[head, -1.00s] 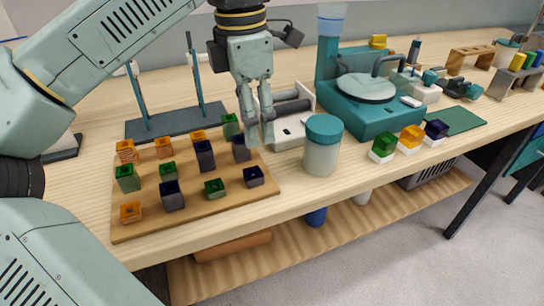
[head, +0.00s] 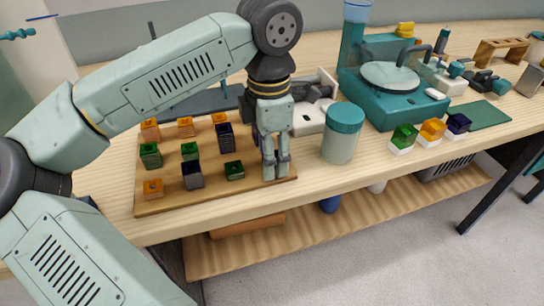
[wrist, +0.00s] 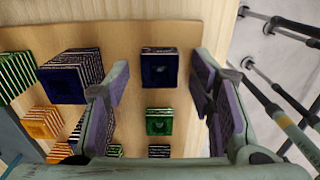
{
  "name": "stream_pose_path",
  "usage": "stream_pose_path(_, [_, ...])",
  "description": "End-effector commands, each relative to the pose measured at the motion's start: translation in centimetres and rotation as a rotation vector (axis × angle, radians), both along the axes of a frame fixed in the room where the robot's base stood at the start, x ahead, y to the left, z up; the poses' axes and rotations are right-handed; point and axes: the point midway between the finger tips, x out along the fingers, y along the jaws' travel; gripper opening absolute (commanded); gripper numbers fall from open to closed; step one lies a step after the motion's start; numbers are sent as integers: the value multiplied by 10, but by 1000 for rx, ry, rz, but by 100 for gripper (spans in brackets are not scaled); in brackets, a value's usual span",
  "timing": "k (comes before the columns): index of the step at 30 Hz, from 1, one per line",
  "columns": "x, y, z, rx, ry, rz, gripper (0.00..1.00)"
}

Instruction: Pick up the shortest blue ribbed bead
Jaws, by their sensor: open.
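In the wrist view, a short dark-blue square bead (wrist: 159,68) with a hollow top stands on the board between my gripper's fingers (wrist: 160,78), apart from both. My gripper (head: 276,173) is open, pointing down at the board's front right corner in the head view, where it hides this bead. A taller blue bead (wrist: 70,75) with clear ribs stands left of the left finger in the wrist view.
A green bead (wrist: 159,121) stands close below the blue one in the wrist view. Other green and orange beads share the wooden board (head: 215,192). A teal-lidded jar (head: 342,135) stands right of my gripper. Cubes on white bases (head: 402,140) stand farther right.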

Motion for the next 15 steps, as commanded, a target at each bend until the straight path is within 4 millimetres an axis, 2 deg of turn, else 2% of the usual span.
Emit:
stream_pose_path(5, [0,0,0,0,-1,1,50])
stream_pose_path(15, [0,0,0,0,-1,0,28])
